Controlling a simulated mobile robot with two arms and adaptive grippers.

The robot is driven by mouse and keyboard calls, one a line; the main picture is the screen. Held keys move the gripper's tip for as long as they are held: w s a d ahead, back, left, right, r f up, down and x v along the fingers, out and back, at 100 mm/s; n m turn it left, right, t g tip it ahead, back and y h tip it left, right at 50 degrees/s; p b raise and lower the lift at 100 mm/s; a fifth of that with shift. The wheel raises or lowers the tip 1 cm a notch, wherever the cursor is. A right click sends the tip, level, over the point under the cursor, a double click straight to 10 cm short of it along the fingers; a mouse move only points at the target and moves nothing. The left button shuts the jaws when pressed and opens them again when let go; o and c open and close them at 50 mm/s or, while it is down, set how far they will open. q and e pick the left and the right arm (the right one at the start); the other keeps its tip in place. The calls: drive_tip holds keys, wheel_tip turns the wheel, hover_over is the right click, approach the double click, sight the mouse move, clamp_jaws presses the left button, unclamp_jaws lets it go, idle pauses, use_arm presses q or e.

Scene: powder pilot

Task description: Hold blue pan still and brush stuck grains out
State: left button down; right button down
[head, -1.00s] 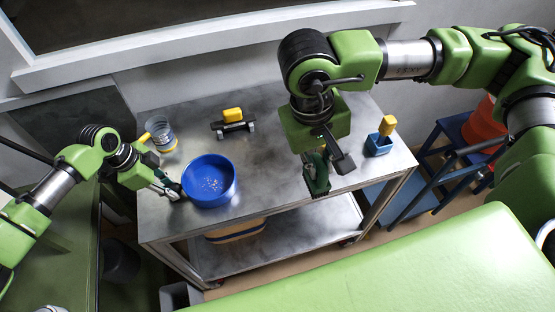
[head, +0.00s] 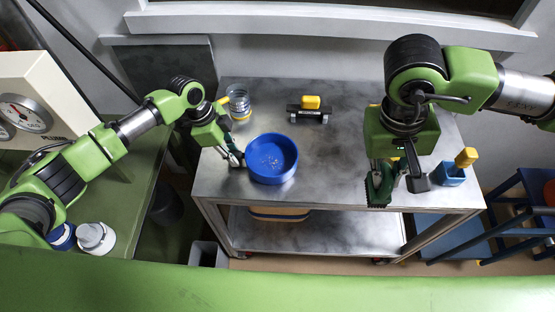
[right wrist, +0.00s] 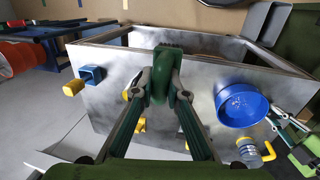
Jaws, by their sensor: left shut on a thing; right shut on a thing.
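The blue pan (head: 272,158) rests on the metal table, left of its middle, with pale grains inside on its floor. It also shows in the right wrist view (right wrist: 241,104). My left gripper (head: 237,158) is shut at the pan's left rim. My right gripper (head: 391,166) is shut on a green brush (head: 379,187) with a dark bristle side, held near the table's front edge, right of the pan and apart from it. In the right wrist view the green brush (right wrist: 160,75) sits between the fingertips. Whether it clears the table is hard to tell.
A clear jug with a yellow handle (head: 239,102) stands behind the pan. A yellow block on a dark stand (head: 310,108) is at the back. A blue holder (head: 450,174) with a yellow-handled thing stands at the right. Table between pan and brush is clear.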

idle(0.4)
drive_tip(key=w+a+f+m+y, duration=0.2)
drive_tip(key=w+a+m, duration=0.6)
drive_tip(key=m, duration=0.8)
drive_tip(key=w+a+f+m+y, duration=0.25)
drive_tip(key=w+a+m, duration=0.35)
drive_tip(key=a+m, duration=0.75)
drive_tip(key=shift+w+a+f+m+t+h, duration=0.1)
drive_tip(key=shift+w+a+f+m+t, duration=0.3)
drive_tip(key=shift+f+m, duration=1.7)
drive_tip(key=shift+w+a+f+m+t+h, duration=0.15)
drive_tip(key=shift+w+a+f+m, duration=0.6)
drive_tip(key=shift+m, duration=2.3)
drive_tip(key=shift+w+a+f+m+t+h, duration=0.2)
drive_tip(key=shift+a+f+m, duration=0.55)
drive_tip(key=shift+f+m, duration=1.5)
drive_tip(key=shift+f+m, duration=0.35)
drive_tip(key=shift+f, duration=0.3)
drive_tip(key=shift+w, duration=0.1)
